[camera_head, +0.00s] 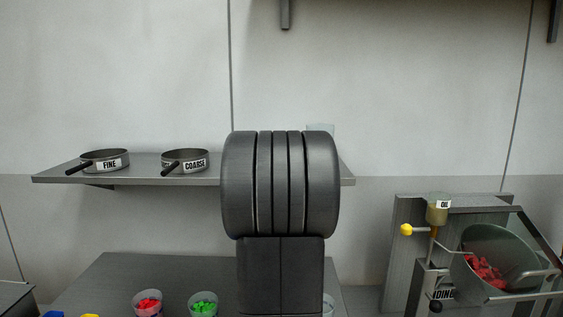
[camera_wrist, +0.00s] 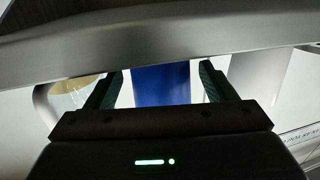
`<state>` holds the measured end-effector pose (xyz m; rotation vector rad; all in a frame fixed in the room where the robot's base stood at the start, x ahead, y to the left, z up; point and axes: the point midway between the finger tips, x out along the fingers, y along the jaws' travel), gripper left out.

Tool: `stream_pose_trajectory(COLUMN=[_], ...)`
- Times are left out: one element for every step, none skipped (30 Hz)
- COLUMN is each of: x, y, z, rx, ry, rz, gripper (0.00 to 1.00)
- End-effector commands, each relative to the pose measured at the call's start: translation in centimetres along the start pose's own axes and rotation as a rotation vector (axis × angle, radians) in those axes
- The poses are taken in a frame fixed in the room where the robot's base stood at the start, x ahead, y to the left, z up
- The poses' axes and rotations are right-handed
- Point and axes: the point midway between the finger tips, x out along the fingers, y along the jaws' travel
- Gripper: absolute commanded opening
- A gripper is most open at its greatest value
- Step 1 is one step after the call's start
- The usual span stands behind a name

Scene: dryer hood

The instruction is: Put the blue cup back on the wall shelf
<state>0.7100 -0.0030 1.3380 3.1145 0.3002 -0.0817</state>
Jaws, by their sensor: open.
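In the wrist view a plain blue surface, which looks like the blue cup (camera_wrist: 161,84), shows between the two fingers of my gripper (camera_wrist: 160,86). The fingers are apart, with a gap visible on each side of the blue. The blue meets a grey metal band along the top; I cannot tell whether it rests on it. In the head view the wall shelf (camera_head: 140,172) runs across the wall. My arm hides its middle right part, my gripper and the blue cup there.
Two sieves, FINE (camera_head: 106,161) and COARSE (camera_head: 186,161), stand on the shelf's left. A clear vessel (camera_head: 321,129) shows behind my arm. Below are cups of red (camera_head: 148,304) and green (camera_head: 203,304) pieces. A machine with a tilted bowl (camera_head: 500,250) stands at right.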

Motion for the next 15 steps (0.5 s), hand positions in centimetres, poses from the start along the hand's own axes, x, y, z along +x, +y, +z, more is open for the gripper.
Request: stream_pose_trajectory(x=[-1.2, -1.8, -2.5, -3.1, -3.7, -4.4, -5.0, -5.5, -6.1, -6.5, -6.9, -7.4, -7.7, -8.0, -8.2], y=[0.0, 0.0, 0.0, 0.0, 0.0, 0.0, 0.0, 0.0, 0.0, 0.0, 0.0, 0.0, 0.0, 0.0, 0.0], z=[0.0, 0.1, 0.0, 0.0, 0.0, 0.1, -0.1, 0.0, 0.0, 0.0, 0.0, 0.0, 0.0, 0.0, 0.0], rx=[-0.001, -0.002, -0.002, -0.002, -0.001, 0.0, -0.001, -0.002, -0.002, -0.001, -0.001, -0.001, -0.001, -0.002, -0.002], ry=[0.002, 0.001, 0.001, 0.001, 0.002, 0.001, 0.002, 0.001, 0.002, 0.001, 0.001, 0.001, 0.0, 0.0, 0.0], rz=[0.001, 0.001, 0.001, 0.001, 0.001, 0.001, 0.001, 0.001, 0.001, 0.001, 0.001, 0.001, 0.001, 0.0, 0.0], gripper=[0.77, 0.77, 0.77, 0.77, 0.77, 0.77, 0.77, 0.77, 0.77, 0.77, 0.77, 0.77, 0.77, 0.77, 0.77])
